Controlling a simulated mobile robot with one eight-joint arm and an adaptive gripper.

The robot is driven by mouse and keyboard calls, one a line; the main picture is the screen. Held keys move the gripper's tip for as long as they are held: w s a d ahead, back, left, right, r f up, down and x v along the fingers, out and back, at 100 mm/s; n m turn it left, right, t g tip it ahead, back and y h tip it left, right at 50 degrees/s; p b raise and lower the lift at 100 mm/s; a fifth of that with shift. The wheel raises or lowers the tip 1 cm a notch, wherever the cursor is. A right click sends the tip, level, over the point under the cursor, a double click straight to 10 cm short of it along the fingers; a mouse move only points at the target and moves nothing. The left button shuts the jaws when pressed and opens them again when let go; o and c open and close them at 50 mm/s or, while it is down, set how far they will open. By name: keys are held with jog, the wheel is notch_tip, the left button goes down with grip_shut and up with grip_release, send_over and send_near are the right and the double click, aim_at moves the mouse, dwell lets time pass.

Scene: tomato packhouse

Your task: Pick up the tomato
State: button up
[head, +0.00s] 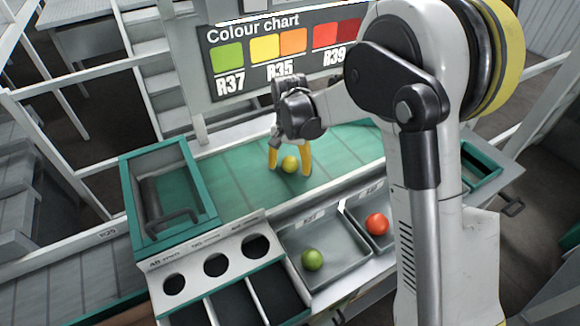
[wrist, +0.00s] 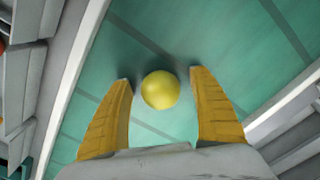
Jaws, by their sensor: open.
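A yellow-green tomato (head: 290,163) lies on the green belt. My gripper (head: 288,169) is above the belt with its yellow fingers pointing down, one on each side of this tomato. In the wrist view the tomato (wrist: 160,90) sits between the tips of my open gripper (wrist: 162,82), with a gap showing on both sides. A green tomato (head: 312,260) and a red tomato (head: 377,224) lie in separate grey trays in front of the belt.
The grey trays (head: 335,281) stand at the belt's near edge. Left of them is a panel with round holes (head: 190,262) and a green-rimmed bin (head: 200,190) with a dark handle. A colour chart (head: 285,58) stands behind the belt (head: 345,140), whose surface is otherwise clear.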

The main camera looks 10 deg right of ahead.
aim_at(290, 160)
jog(key=shift+r, duration=0.1)
jog(key=c, duration=1)
jog(key=shift+o, duration=0.2)
jog(key=shift+r, duration=0.3)
notch_tip(290, 160, up, 4)
jog(key=shift+f+p, duration=0.1)
jog(key=shift+p, duration=0.95)
jog(key=s+d+r+p, duration=0.2)
jog(key=d+r, duration=0.4)
jog(key=d, duration=0.5)
jog(key=shift+s+d+r+p, duration=0.2)
jog(key=shift+d+r+p, duration=0.1)
jog(key=shift+p, duration=0.2)
